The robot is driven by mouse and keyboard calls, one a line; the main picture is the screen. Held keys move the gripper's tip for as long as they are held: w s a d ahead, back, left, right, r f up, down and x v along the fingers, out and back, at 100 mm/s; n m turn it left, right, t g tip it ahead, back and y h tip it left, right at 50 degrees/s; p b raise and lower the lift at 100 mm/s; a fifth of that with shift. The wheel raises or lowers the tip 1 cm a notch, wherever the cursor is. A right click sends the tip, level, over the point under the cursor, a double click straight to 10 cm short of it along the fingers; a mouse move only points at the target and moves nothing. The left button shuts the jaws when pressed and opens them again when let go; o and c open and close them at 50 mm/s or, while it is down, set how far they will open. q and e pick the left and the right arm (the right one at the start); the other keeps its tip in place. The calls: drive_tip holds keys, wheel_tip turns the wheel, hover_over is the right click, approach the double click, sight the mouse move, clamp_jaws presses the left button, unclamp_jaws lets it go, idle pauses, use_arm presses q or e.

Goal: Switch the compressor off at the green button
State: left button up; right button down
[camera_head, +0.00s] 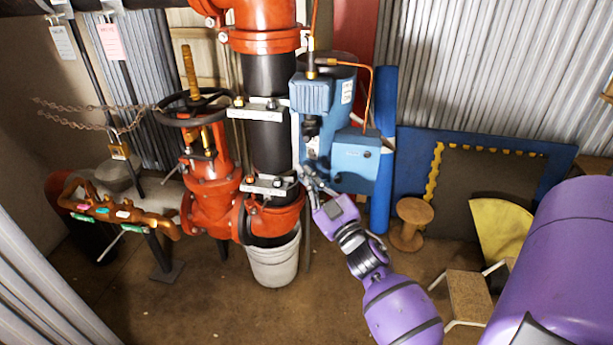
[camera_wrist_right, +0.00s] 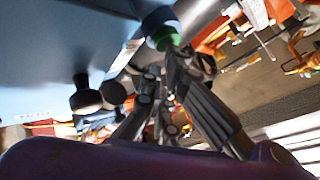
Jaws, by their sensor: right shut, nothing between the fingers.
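The blue compressor (camera_head: 357,155) is mounted beside the black vertical pipe in the head view. Its blue housing (camera_wrist_right: 60,45) fills the upper left of the right wrist view. The green button (camera_wrist_right: 160,38) projects from it on a dark round collar; in the head view I cannot make the button out. My right gripper (camera_head: 308,177) is shut and empty, raised to the compressor's lower left side. In the wrist view its fingertips (camera_wrist_right: 168,62) lie right at the green button; I cannot tell whether they touch it. My left gripper is not in view.
The black pipe (camera_head: 270,145) with clamps and the red valve (camera_head: 211,180) stand just left of my right gripper. A white bucket (camera_head: 273,262) sits below. A wooden spool (camera_head: 411,222) and a small stool (camera_head: 470,296) stand right. The floor at front left is clear.

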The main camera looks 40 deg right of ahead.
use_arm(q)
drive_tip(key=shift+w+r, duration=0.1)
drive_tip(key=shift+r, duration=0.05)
use_arm(e)
drive_tip(key=shift+s+a, duration=0.15)
drive_tip(key=shift+a, duration=0.05)
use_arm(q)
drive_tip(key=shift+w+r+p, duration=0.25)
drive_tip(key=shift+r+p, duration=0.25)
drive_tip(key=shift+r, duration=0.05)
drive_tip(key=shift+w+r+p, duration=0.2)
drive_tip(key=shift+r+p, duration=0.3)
use_arm(e)
drive_tip(key=s+a, duration=0.4)
drive_tip(key=shift+a, duration=0.3)
